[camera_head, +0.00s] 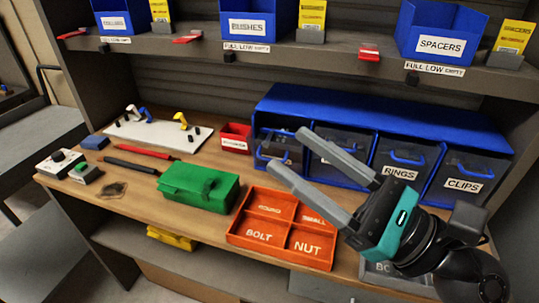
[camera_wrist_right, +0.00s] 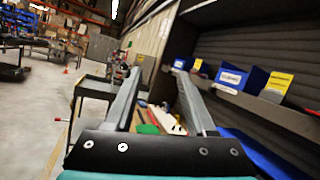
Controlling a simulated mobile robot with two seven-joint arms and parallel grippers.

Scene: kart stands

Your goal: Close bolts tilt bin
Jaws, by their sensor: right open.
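A blue tilt-bin unit (camera_head: 380,112) stands at the back right of the bench, with a row of dark clear-fronted bins. The two right bins read RINGS (camera_head: 400,172) and CLIPS (camera_head: 462,183). The leftmost bin (camera_head: 278,146) has its blue handle low and seems tipped forward; its label is not readable, so I cannot confirm it is the bolts bin. My right gripper (camera_head: 290,150) is open and empty, with its fingertips in front of that bin; contact cannot be told. Its fingers also show in the right wrist view (camera_wrist_right: 158,75). My left gripper is not in view.
An orange divided tray (camera_head: 235,238) and a green box (camera_head: 200,187) lie at the bench front. A small red bin (camera_head: 235,138) and a white board (camera_head: 160,135) stand left of the unit. A shelf (camera_head: 300,48) with blue bins overhangs the bench.

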